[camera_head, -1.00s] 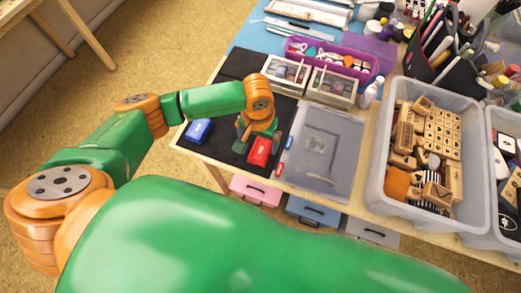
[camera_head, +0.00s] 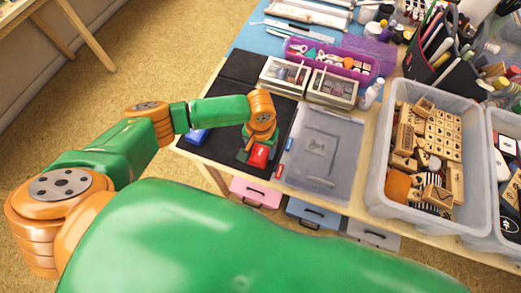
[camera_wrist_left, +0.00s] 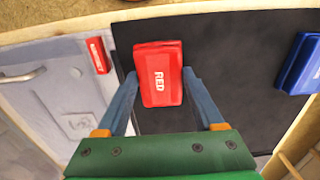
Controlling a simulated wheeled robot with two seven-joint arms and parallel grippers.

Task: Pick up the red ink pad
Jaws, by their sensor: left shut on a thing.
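The red ink pad (camera_head: 258,156) is near the front edge of the black mat in the head view. In the left wrist view the red ink pad (camera_wrist_left: 158,88) shows its RED label. My left gripper (camera_wrist_left: 160,75) has one blue finger on each side of the pad and is shut on it. In the head view my left gripper (camera_head: 250,143) points down and partly hides the pad. I cannot tell whether the pad is clear of the mat. My right gripper is not in view.
A clear bin (camera_head: 375,190) of wooden stamps stands further right.

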